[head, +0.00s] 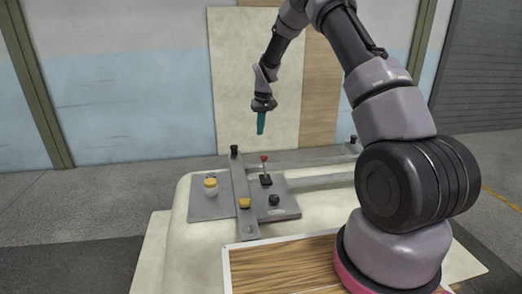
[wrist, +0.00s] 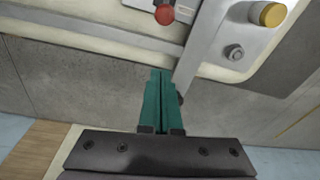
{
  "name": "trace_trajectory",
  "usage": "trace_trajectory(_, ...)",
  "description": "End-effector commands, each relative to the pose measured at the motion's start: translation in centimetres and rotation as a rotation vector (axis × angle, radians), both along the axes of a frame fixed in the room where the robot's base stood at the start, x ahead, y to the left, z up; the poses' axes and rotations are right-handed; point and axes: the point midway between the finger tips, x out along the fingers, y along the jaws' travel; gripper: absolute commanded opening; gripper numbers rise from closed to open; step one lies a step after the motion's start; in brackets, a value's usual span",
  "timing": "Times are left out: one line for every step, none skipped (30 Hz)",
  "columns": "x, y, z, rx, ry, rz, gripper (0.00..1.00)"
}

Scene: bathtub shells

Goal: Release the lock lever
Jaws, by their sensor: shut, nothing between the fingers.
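The lever, with a red ball on top (head: 264,158), stands on a small black base on the grey metal plate (head: 222,208). In the wrist view the red ball (wrist: 165,14) shows at the top edge, with the rest of the lever mostly out of frame. My gripper (head: 260,132) has teal fingers and hangs pointing down, above and beyond the plate, clear of the lever. In the wrist view the fingers (wrist: 160,74) lie together, shut with nothing between them, apart from the red ball.
A yellow-capped white fitting (head: 210,186), a yellow knob (head: 245,203) and a black knob (head: 274,199) are on the fixture. A flat grey bar (head: 241,180) crosses the plate, with a black post (head: 235,150) at its far end. A wood-topped surface (head: 285,265) lies in front.

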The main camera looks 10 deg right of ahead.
Motion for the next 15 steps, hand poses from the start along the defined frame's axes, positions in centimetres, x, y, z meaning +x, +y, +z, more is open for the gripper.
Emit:
trace_trajectory(0.0,0.0,-0.1,0.0,0.001,0.001,0.0)
trace_trajectory(0.0,0.0,-0.1,0.0,0.001,0.001,0.0)
trace_trajectory(0.0,0.0,-0.1,0.0,0.001,0.002,0.0)
trace_trajectory(0.0,0.0,-0.1,0.0,0.0,0.001,0.0)
trace_trajectory(0.0,0.0,-0.1,0.0,0.0,0.001,0.0)
trace_trajectory(0.0,0.0,-0.1,0.0,0.0,0.001,0.0)
trace_trajectory(0.0,0.0,-0.1,0.0,0.0,0.001,0.0)
trace_trajectory(0.0,0.0,-0.1,0.0,0.0,0.001,0.0)
trace_trajectory(0.0,0.0,-0.1,0.0,0.001,0.001,0.0)
trace_trajectory(0.0,0.0,-0.1,0.0,0.001,0.001,0.0)
trace_trajectory(0.0,0.0,-0.2,0.0,0.001,0.001,0.0)
trace_trajectory(0.0,0.1,-0.4,0.0,0.001,0.001,0.0)
trace_trajectory(0.1,0.1,-0.7,0.0,0.001,0.001,0.0)
trace_trajectory(0.1,0.1,-0.9,0.0,0.001,0.001,0.0)
trace_trajectory(0.1,0.1,-1.4,0.0,0.002,0.001,0.0)
